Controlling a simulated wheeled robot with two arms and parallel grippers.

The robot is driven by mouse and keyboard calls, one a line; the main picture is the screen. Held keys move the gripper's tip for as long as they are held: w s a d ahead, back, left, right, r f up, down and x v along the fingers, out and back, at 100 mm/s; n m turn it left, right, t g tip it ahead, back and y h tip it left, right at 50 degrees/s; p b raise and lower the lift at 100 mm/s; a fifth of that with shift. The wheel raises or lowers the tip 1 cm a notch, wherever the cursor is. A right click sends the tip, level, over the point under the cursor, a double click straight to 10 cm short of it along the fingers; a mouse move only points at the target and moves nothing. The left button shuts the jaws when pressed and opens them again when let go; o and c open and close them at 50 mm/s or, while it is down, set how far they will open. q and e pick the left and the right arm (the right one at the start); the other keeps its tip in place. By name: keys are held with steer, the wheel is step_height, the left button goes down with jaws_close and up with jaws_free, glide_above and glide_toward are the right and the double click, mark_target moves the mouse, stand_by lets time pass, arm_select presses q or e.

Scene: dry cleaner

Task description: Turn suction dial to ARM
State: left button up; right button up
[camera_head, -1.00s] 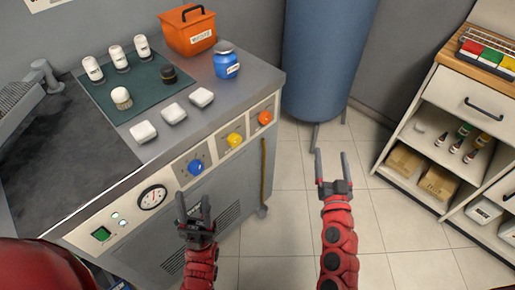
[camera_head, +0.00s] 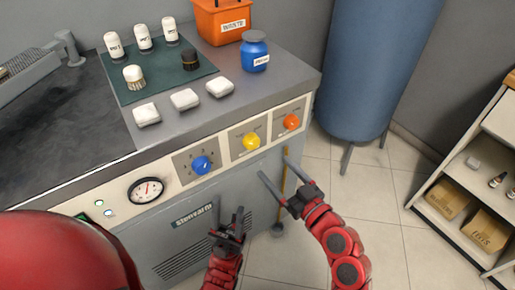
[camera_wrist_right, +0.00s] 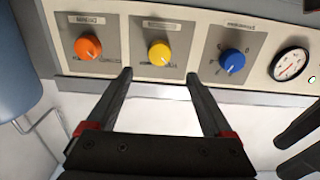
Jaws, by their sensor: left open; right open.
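Three dials sit on the console's front panel: blue (camera_head: 202,165), yellow (camera_head: 251,141) and orange (camera_head: 291,121). The right wrist view shows them reversed, with orange (camera_wrist_right: 88,47) at left, yellow (camera_wrist_right: 160,53) in the middle and blue (camera_wrist_right: 232,61) at right. Their small labels are too blurred to tell which is suction or where ARM is. My right gripper (camera_head: 274,166) is open and empty below the yellow and orange dials. In its wrist view the fingertips (camera_wrist_right: 158,75) point towards the yellow dial, apart from it. My left gripper (camera_head: 228,208) is open and empty, low in front of the console.
A round gauge (camera_head: 146,190) is left of the blue dial. The console top holds white blocks (camera_head: 185,99), a blue jar (camera_head: 254,52) and an orange box (camera_head: 222,22). A blue tank (camera_head: 375,70) and a shelf unit (camera_head: 470,190) stand right. Floor between is clear.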

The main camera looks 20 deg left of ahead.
mark_target(254, 144)
steer(key=x, duration=0.9)
steer(key=shift+w+a+p, duration=0.2)
steer(key=shift+a+p, duration=0.1)
jaws_close()
